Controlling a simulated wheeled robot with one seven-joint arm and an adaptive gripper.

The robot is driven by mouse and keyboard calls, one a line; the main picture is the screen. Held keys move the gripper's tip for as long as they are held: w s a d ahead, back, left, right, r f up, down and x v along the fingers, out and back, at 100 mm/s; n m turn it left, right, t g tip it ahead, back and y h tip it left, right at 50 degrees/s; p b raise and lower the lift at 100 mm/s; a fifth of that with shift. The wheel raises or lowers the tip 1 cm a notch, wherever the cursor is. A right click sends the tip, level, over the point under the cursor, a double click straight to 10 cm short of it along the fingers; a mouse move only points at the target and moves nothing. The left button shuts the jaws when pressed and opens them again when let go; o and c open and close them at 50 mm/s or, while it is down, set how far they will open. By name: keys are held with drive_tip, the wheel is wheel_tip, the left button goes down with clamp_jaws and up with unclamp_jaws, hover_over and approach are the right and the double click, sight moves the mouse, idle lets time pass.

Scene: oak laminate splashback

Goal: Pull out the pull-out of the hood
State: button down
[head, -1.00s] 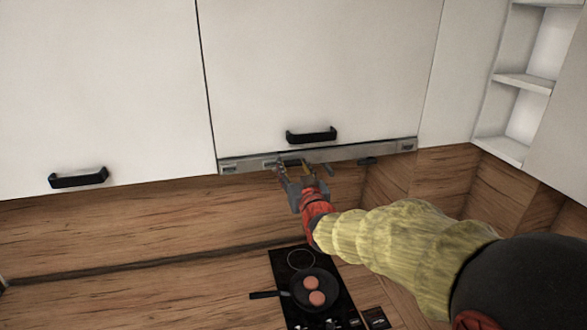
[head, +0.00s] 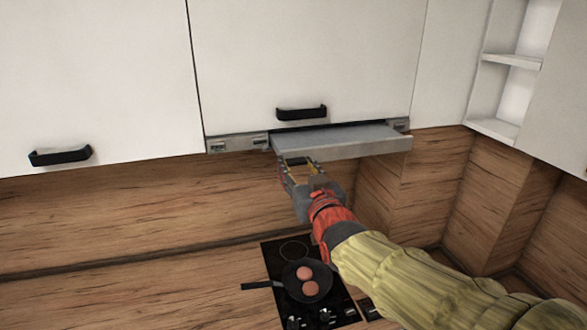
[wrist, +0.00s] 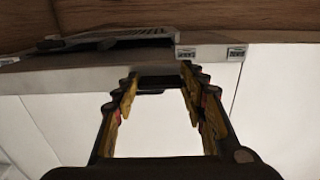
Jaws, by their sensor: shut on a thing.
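The hood's pull-out (head: 345,138) is a flat grey slab below the middle cabinet door. It stands out in front of the hood's strip (head: 238,143), and its top shows. My gripper (head: 297,162) is at the left end of its front edge and is shut on it. The exact contact at the fingertips is hard to make out. In the wrist view, my gripper's fingers (wrist: 160,82) reach up to the grey slab (wrist: 75,67), with a dark grille (wrist: 115,38) beyond it.
White cabinet doors with black handles (head: 301,113) (head: 60,156) are above and to the left. Open shelves (head: 512,60) are at the right. A pan (head: 307,281) with two round brown patties is on the black hob (head: 285,255) below.

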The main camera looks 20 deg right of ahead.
drive_tip(key=shift+s, duration=0.15)
drive_tip(key=c, duration=1.1)
unclamp_jaws()
drive_tip(key=shift+o, duration=0.4)
drive_tip(key=s, duration=1.2)
drive_tip(key=shift+f, duration=0.1)
